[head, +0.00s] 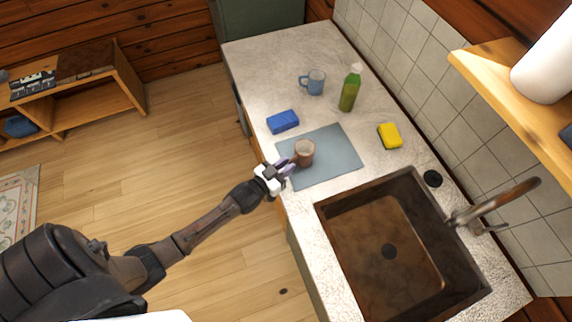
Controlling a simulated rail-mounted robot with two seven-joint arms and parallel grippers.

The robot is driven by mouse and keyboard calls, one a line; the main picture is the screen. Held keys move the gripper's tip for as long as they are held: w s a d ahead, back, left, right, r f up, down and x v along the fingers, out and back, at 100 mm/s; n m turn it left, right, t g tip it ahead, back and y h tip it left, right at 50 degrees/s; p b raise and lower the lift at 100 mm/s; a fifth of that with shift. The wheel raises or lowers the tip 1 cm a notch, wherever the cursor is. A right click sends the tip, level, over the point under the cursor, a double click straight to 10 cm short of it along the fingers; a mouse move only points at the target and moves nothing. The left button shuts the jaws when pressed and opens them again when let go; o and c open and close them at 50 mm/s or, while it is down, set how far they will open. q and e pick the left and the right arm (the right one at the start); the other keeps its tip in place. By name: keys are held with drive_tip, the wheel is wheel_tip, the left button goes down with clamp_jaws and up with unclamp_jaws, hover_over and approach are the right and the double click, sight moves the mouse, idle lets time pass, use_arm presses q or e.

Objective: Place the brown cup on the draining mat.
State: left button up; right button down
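The brown cup (304,153) stands upright over the left-middle part of the grey-blue draining mat (338,157). It appears to rest on the mat. My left gripper (288,166) is at the cup's lower left side, with its purple-grey fingertips right next to the cup. I cannot tell whether the fingers touch the cup or are closed on a part of it. My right gripper is not in view.
A blue sponge or block (283,121) lies behind the mat. A blue mug (313,82) and a green bottle (350,88) stand farther back. A yellow sponge (390,136) lies right of the mat. The brown sink (385,250) and faucet (498,205) are in front.

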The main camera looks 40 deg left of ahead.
use_arm(q)
drive_tip(key=shift+o, duration=1.3)
drive_tip(key=shift+r, duration=0.15)
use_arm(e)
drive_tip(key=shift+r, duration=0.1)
